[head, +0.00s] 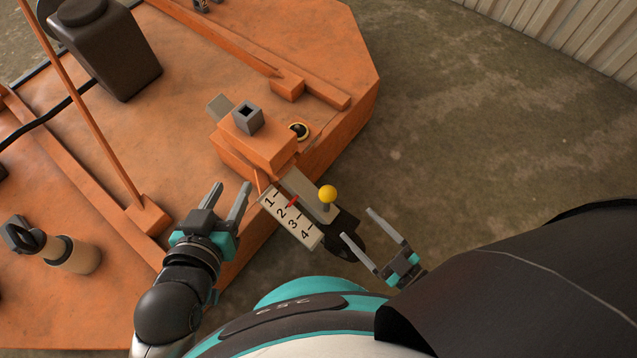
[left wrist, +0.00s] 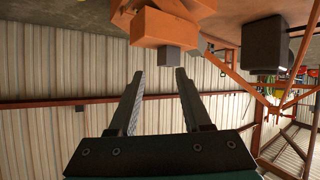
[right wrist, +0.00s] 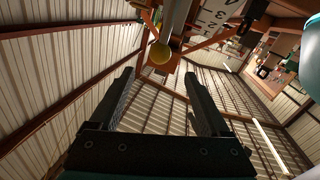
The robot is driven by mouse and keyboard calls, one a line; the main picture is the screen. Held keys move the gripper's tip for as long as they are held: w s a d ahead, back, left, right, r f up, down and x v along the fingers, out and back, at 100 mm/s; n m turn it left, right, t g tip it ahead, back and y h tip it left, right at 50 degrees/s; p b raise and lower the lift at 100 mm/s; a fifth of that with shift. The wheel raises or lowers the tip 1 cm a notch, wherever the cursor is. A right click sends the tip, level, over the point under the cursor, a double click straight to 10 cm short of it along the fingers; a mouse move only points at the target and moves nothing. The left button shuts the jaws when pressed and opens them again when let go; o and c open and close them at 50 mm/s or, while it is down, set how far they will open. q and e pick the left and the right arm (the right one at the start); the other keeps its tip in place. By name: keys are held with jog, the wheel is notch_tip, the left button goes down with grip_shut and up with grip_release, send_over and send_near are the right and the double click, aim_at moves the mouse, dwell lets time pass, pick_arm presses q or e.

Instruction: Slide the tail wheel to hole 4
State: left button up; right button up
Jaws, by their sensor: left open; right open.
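The tail wheel (head: 350,238) is dark, partly hidden by my right gripper, at the outer end of a grey bar (head: 303,192). A yellow ball knob (head: 327,194) stands on the bar; it also shows in the right wrist view (right wrist: 159,53). My left gripper (head: 232,185) is open and empty, left of the plate.
The orange mower deck (head: 200,80) fills the left. An orange block with a grey square post (head: 248,116) sits behind the bar. A dark tank (head: 110,50) and a tan bottle (head: 75,254) stand on the deck. Concrete floor (head: 450,130) to the right is clear.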

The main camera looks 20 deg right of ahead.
aim_at(324, 190)
jog(key=b+x, duration=0.2)
jog(key=x, duration=1)
jog(key=shift+w+a, duration=0.1)
jog(key=shift+w, duration=0.25)
pick_arm(q)
jog(key=shift+s+d+r+n+t+h+b, duration=0.25)
jog(key=shift+d+r+t+h, duration=0.4)
jog(key=shift+t, duration=0.5)
jog(key=shift+s+d+r+n+t+h+b, duration=0.15)
jog(key=shift+s+d+r+t+h, duration=0.2)
jog(key=shift+d+r+t, duration=0.65)
pick_arm(e)
jog(key=shift+x, duration=0.9)
pick_arm(q)
jog(key=shift+a+f, duration=0.15)
jog(key=shift+f, duration=0.15)
pick_arm(e)
jog(key=shift+c, duration=0.2)
pick_arm(q)
jog(key=shift+w, duration=0.1)
pick_arm(e)
grip_shut()
